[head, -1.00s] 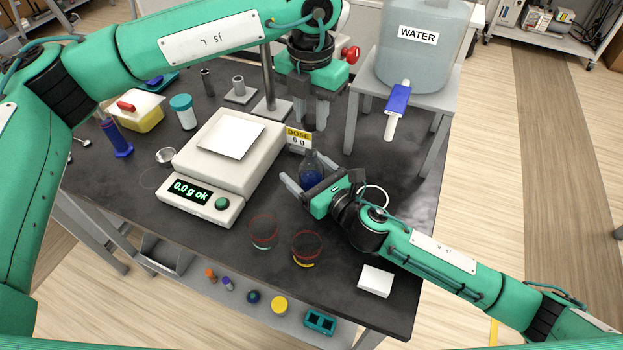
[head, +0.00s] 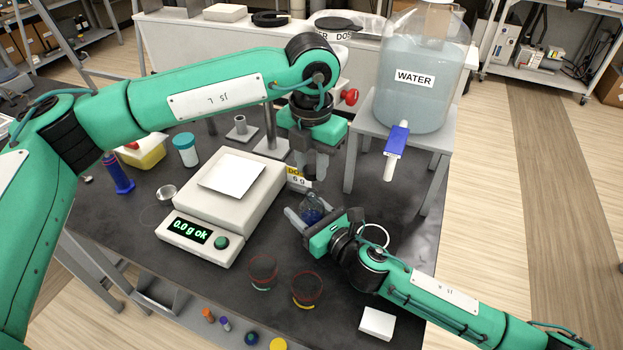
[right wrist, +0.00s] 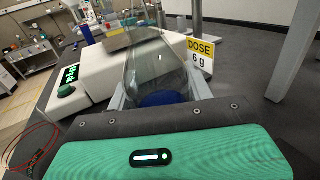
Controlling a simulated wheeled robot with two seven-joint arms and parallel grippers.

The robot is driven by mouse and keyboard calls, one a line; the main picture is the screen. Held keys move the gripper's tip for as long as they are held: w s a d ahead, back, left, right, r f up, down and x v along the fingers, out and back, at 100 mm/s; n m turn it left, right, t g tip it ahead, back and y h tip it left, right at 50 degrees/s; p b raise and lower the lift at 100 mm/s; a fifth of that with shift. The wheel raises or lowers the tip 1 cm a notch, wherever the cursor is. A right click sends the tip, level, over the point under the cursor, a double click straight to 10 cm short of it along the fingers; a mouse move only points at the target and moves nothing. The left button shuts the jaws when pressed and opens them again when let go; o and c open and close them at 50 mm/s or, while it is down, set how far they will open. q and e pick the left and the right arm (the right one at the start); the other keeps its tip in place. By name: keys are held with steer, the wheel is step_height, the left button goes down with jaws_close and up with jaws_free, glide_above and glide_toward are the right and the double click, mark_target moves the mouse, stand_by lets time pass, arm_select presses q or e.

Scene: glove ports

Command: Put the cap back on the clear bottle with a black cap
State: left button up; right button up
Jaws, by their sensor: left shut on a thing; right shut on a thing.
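The clear bottle (head: 312,207) has blue contents and stands in the jaws of my right gripper (head: 306,215), which is shut on it. In the right wrist view the bottle (right wrist: 160,68) rises between the fingers, with blue at its bottom. My left gripper (head: 315,172) points down just above the bottle, fingers close together. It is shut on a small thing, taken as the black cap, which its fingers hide. I cannot see whether that thing touches the bottle's mouth.
The balance (head: 215,190) reads 0.0 g left of the bottle. A yellow dose sign (head: 298,178) stands close behind it. The water tank (head: 418,90) on its stand (head: 425,140) is at the back right.

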mark_target(311, 192)
arm_select(q)
steer(key=shift+f, duration=1.4)
steer(key=shift+f, duration=0.1)
steer(key=shift+f, duration=0.75)
steer(key=shift+f, duration=0.6)
